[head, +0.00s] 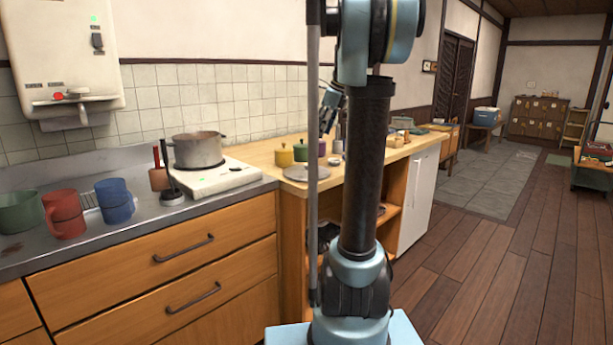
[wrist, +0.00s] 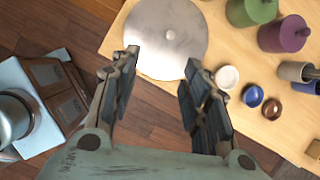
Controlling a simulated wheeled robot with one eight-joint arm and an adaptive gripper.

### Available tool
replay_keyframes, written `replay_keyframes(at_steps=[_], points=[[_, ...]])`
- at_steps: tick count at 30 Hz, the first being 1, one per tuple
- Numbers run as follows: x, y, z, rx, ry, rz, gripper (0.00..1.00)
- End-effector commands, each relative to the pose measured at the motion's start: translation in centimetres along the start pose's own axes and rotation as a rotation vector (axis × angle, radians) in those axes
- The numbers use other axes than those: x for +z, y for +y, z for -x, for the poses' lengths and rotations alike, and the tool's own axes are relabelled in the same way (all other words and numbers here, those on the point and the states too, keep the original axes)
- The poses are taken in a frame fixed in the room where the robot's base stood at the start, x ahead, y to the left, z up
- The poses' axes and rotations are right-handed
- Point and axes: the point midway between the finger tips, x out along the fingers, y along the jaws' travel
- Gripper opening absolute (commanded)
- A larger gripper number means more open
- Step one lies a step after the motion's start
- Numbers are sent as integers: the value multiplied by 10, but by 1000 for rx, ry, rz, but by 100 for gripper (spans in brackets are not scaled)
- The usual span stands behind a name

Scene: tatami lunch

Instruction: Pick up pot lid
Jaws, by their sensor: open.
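The pot lid (wrist: 150,45) is a round, flat grey metal disc with a small knob in its middle. It lies on the wooden counter (wrist: 110,35), close to the counter's edge. In the head view the lid (head: 306,173) lies on the counter to the right of the stove. My gripper (wrist: 160,72) is open and empty, with its fingertips over the near part of the lid in the wrist view. I cannot tell its height above the lid. In the head view my arm hides part of the counter, and the gripper (head: 327,122) shows only partly beside it.
A grey pot (head: 197,150) stands on the white stove (head: 215,178). Green (wrist: 250,10) and purple (wrist: 284,34) canisters and small white, blue and brown dishes (wrist: 228,76) stand right of the lid. A red mug (head: 64,213) and blue cups stand on the steel counter. The wooden floor is clear.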

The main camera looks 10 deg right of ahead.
Motion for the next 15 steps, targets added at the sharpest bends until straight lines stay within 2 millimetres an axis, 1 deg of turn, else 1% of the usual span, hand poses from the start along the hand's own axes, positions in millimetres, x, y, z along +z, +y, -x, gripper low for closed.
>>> replay_keyframes(at_steps=[1,3,5,8,11,15], points=[[3,-10,2,1,-7,-43,43],[6,-18,3,1,-13,-91,43],[8,-22,3,2,-16,-116,43],[9,-25,-2,3,-18,-134,43],[10,-25,-17,3,-19,-135,43],[10,-25,-41,3,-19,-134,43]])
